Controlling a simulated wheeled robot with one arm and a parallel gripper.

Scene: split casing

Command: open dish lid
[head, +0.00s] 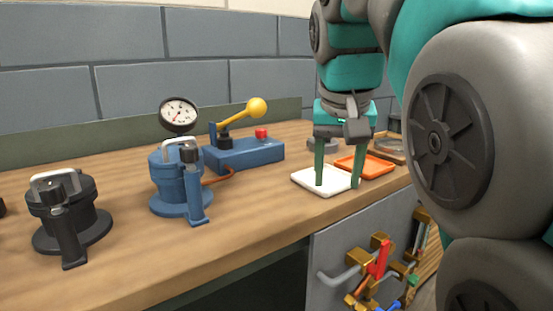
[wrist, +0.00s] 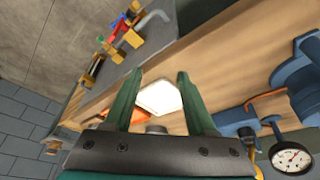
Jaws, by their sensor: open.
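A low white square dish (head: 312,181) stands on the wooden bench near its front edge; it also shows between my fingers in the wrist view (wrist: 160,97). I cannot tell a separate lid on it. My gripper (head: 338,186) points down over this dish, its green fingers apart and empty in the wrist view (wrist: 158,77). Whether the fingertips touch the dish is unclear. A blue lidded pot (head: 170,180) with a pale handle and a front lever stands left of the middle. A similar black pot (head: 65,215) stands further left.
An orange tray (head: 372,166) lies just right of the white dish. A brown-rimmed tray (head: 391,149) is behind it. A blue base (head: 245,153) with a yellow-knobbed lever and a gauge (head: 179,113) stand behind the blue pot. Colourful fittings (head: 378,262) stick out of the bench front.

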